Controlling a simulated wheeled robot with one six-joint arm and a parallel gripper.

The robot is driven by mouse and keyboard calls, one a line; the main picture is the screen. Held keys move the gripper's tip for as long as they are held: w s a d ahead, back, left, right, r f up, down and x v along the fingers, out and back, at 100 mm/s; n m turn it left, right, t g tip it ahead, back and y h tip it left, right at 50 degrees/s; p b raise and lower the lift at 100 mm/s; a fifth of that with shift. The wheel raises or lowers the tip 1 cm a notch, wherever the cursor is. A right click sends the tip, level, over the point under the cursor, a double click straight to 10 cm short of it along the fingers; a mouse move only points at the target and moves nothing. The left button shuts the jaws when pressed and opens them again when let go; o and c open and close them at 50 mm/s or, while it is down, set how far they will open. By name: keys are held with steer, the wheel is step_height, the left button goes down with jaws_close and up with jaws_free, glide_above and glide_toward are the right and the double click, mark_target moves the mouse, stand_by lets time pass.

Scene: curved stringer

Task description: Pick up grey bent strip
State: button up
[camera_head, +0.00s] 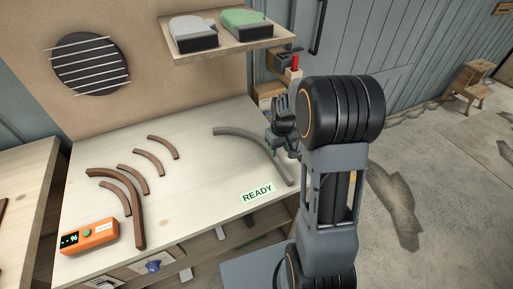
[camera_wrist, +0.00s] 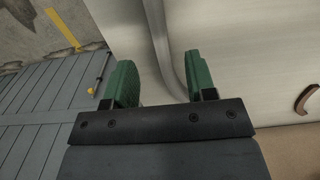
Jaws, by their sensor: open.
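The grey bent strip (camera_head: 241,133) lies on the right part of the pale workbench, curving down toward the bench's right front edge. My gripper (camera_head: 271,141) is over the strip near its middle, and my arm hides part of that area. In the wrist view the strip (camera_wrist: 161,40) runs through the gap between the two green fingers of my gripper (camera_wrist: 160,72). The fingers are apart, with nothing held. How far the fingertips are above the bench is hard to tell.
Several brown curved strips (camera_head: 133,205) lie on the left of the workbench (camera_head: 190,195). An orange meter (camera_head: 90,237) sits at the front left. A READY label (camera_head: 257,192) is near the front edge. A shelf (camera_head: 226,45) with two devices overhangs the back.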

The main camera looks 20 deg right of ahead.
mark_target(278, 160)
steer(key=shift+w+f+p, duration=0.15)
steer(key=shift+f+p, duration=0.15)
steer(key=shift+f, duration=3.6)
steer(key=shift+c, duration=0.2)
steer(key=shift+d, duration=0.1)
jaws_close()
